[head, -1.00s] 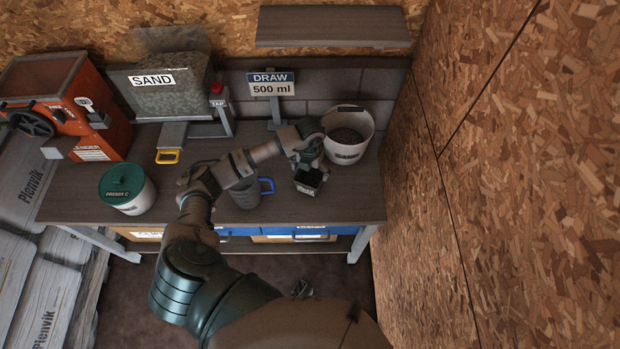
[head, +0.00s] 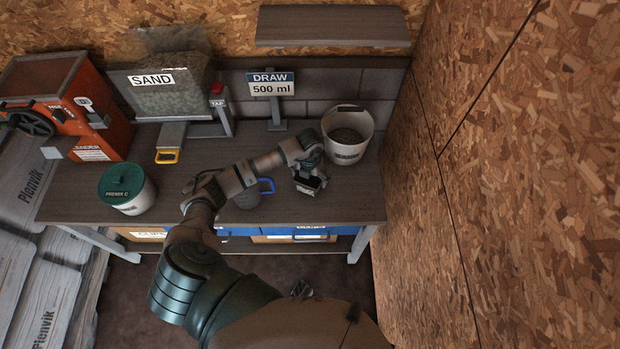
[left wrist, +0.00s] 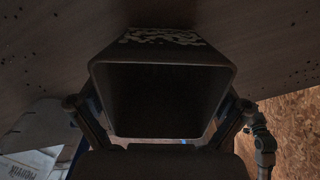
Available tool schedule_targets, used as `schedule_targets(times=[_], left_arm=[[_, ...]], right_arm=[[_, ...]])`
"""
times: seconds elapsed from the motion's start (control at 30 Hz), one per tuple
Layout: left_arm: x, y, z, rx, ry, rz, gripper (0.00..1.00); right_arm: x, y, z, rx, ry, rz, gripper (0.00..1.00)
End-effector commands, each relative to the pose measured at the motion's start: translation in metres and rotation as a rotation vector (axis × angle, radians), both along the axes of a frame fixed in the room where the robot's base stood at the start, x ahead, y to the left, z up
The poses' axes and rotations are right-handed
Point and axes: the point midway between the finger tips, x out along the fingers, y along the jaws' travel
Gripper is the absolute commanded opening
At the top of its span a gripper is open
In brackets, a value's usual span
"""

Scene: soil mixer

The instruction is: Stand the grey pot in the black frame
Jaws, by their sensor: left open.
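My left gripper (head: 311,174) is low over the table, around a small dark square pot (head: 309,188) with a pale patch on its side. In the left wrist view the pot's open square mouth (left wrist: 165,100) faces the camera, dark inside, with a finger on each side. The jaws are open; whether they touch the walls I cannot tell. This looks like the grey pot, though it appears nearly black. I cannot make out a separate black frame. A small grey part (head: 301,289) at the bottom may be my right gripper; its jaws are unclear.
A white bucket of dark material (head: 347,150) stands just behind the gripper. A grey jug with a blue handle (head: 248,198) is to its left, partly behind my arm. A green-lidded tub (head: 127,190), the sand bin (head: 160,95) and an orange machine (head: 75,105) are further left.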

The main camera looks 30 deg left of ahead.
Motion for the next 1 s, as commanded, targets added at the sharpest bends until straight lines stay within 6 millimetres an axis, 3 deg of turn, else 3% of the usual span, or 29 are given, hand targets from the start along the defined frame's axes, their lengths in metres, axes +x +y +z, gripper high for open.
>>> schedule_targets(times=[0.5,0.63,0.8,1.0], left_arm=[[0.0001,0.0003,-0.0037,0.000,0.000,0.001,1.00],[0.0001,0.0002,-0.0037,0.000,0.000,0.001,0.70],[0.0001,0.0002,-0.0037,0.000,0.000,0.000,0.64],[0.0000,0.0001,-0.0034,0.000,0.000,0.000,0.64]], right_arm=[[-0.0006,0.0012,-0.0018,0.002,-0.001,0.001,0.48],[-0.0007,0.0016,-0.0018,0.002,-0.001,0.001,0.48],[-0.0007,0.0019,-0.0019,0.003,0.000,0.001,0.48],[-0.0009,0.0019,-0.0017,0.003,0.001,0.001,0.48]])
